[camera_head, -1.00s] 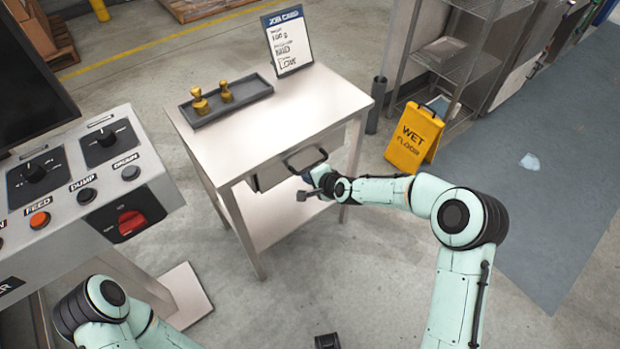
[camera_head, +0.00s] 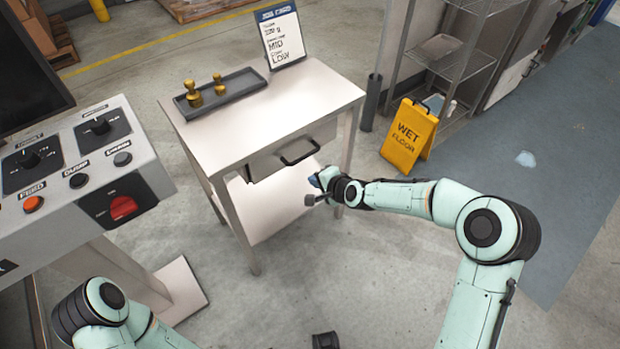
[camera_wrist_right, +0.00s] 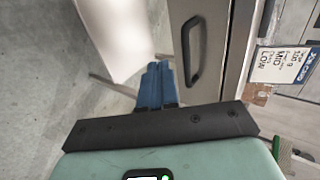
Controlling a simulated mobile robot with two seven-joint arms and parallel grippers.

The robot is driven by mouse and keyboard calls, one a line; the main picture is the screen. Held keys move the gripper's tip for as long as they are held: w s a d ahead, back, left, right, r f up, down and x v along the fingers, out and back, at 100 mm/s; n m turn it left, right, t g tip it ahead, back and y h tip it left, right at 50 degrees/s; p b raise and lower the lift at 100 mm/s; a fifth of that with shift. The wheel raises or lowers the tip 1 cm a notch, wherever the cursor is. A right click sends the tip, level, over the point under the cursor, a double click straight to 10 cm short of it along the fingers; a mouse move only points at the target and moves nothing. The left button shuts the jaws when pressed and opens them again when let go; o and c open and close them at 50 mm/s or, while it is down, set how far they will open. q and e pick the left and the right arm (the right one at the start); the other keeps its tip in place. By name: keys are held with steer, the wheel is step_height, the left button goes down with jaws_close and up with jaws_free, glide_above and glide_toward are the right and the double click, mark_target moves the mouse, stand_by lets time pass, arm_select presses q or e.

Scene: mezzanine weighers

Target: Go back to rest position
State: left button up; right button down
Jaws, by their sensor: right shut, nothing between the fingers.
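My right gripper (camera_head: 314,186) is in front of the small white table (camera_head: 292,98), below and to the right of its drawer handle (camera_head: 299,151). Its blue fingers are shut with nothing between them, as the right wrist view (camera_wrist_right: 157,84) also shows. The gripper is apart from the handle. The drawer (camera_head: 265,163) looks shut or nearly so.
A dark tray (camera_head: 236,94) with two brass weights (camera_head: 193,94) and a job card (camera_head: 281,35) stand on the table. A control panel (camera_head: 60,165) is at left. A yellow wet floor sign (camera_head: 408,135) and a wire shelf (camera_head: 450,58) stand at right. The floor in front is clear.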

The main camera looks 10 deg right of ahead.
steer(key=shift+v, duration=2.75)
